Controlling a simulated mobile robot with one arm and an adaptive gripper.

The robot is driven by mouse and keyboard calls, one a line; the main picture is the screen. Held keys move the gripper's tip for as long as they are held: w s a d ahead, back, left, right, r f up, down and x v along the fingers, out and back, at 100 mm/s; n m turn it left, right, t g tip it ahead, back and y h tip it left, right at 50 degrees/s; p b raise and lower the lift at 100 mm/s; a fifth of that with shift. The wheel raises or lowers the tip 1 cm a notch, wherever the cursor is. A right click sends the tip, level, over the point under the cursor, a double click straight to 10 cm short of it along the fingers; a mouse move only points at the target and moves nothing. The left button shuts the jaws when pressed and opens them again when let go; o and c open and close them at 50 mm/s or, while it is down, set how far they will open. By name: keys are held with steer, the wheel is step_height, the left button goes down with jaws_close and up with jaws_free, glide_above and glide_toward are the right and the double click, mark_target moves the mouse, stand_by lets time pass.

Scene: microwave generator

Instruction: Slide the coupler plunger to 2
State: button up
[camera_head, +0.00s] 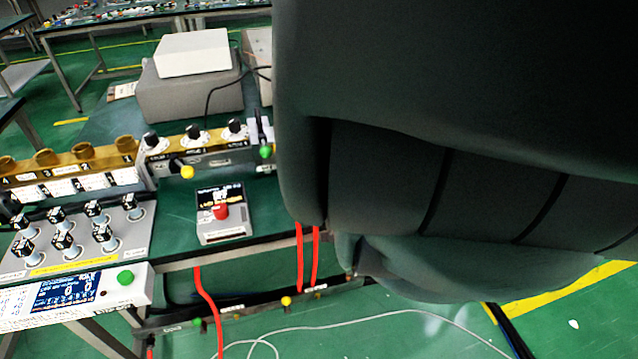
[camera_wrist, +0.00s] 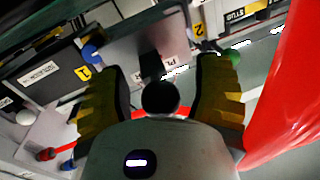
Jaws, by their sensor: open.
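In the wrist view, a black round knob on a short dark stem, which looks like the coupler plunger (camera_wrist: 160,98), stands out from a grey panel with a partly readable white label beside it. A yellow 1 label (camera_wrist: 84,73) is to its left and a yellow 2 label (camera_wrist: 198,29) is to its upper right. My gripper (camera_wrist: 163,75) is open, with one yellow-and-black finger on each side of the knob. I cannot tell whether either finger touches it. In the head view my dark arm covers the right side, and neither gripper nor plunger can be made out.
A blue knob (camera_wrist: 90,52) and a green knob (camera_wrist: 232,57) sit near the fingers. A large red cable (camera_wrist: 285,90) runs close by on the right. A bench with a small display box (camera_head: 222,232) and knob panels is at left in the head view.

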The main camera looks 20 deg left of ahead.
jaws_close()
stand_by(0.3)
steer(key=shift+w+a, duration=0.1)
